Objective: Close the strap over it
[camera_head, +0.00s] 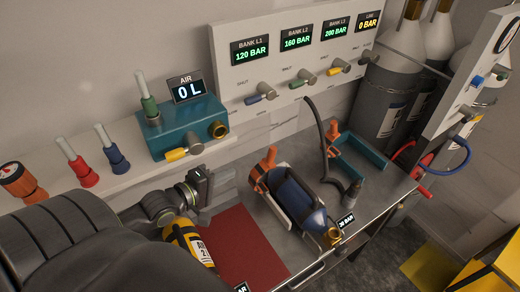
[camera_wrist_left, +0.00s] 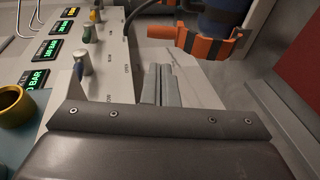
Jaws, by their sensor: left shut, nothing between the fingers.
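A blue cylinder (camera_head: 296,196) with a brass valve lies in a cradle on the bench. An orange strap (camera_head: 266,166) stands up at the cradle's far left end, apparently not lying across the cylinder. In the left wrist view the orange strap (camera_wrist_left: 205,44) is beyond the fingers, with part of the blue cylinder (camera_wrist_left: 225,16) behind it. My left gripper (camera_head: 216,196) is left of the cradle, its fingers together and empty, apart from the strap. The closed fingers also show in the left wrist view (camera_wrist_left: 160,85). My right gripper is out of view.
A yellow cylinder (camera_head: 190,240) lies beside my left arm, near a red mat (camera_head: 245,250). A teal cradle (camera_head: 362,158) with its own orange strap and a black hose (camera_head: 320,135) are to the right. A teal air unit (camera_head: 185,128) and gauge panel stand behind.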

